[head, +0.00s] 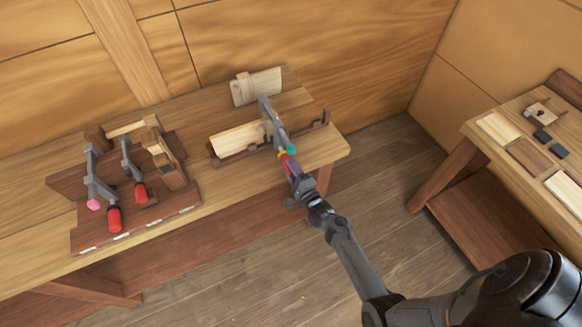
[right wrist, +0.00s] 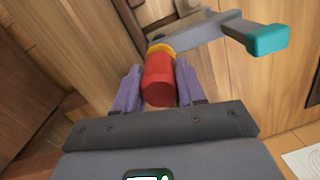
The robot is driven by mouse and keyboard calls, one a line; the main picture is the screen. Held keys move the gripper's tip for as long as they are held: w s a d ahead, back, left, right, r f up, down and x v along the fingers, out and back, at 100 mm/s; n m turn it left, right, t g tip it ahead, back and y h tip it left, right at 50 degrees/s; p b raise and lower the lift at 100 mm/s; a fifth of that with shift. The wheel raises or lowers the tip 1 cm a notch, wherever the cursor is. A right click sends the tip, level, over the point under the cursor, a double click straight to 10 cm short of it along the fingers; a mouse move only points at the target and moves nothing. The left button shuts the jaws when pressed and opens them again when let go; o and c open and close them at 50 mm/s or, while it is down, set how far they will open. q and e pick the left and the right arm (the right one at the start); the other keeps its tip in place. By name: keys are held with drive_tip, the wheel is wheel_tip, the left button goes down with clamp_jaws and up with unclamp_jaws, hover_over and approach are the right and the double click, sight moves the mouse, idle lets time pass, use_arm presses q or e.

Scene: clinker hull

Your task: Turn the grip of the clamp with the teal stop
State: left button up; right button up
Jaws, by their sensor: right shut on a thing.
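The clamp with the teal stop (head: 270,119) is a grey bar clamp at the right end of the bench, set across a pale board (head: 238,139) in a dark wooden holder. Its teal stop (head: 291,149) also shows at the upper right of the right wrist view (right wrist: 268,40). Its red grip (right wrist: 159,80) with a yellow collar (right wrist: 160,48) points toward my right arm. My right gripper (head: 296,177) is shut on the red grip, with one finger on each side of it in the right wrist view. My left gripper is out of view.
A dark rack (head: 85,240) at the bench's left holds more clamps with red grips, one with a pink stop (head: 93,205), and wooden tools. A pale board (head: 257,86) leans behind the clamp. A second table (head: 470,128) stands right, with open floor between.

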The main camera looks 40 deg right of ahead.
drive_tip(key=shift+r+m, duration=0.1)
drive_tip(key=shift+m, duration=0.5)
drive_tip(key=o, duration=0.8)
drive_tip(key=shift+o, duration=1.2)
drive_tip(key=shift+s, duration=0.1)
drive_tip(key=shift+f, duration=0.2)
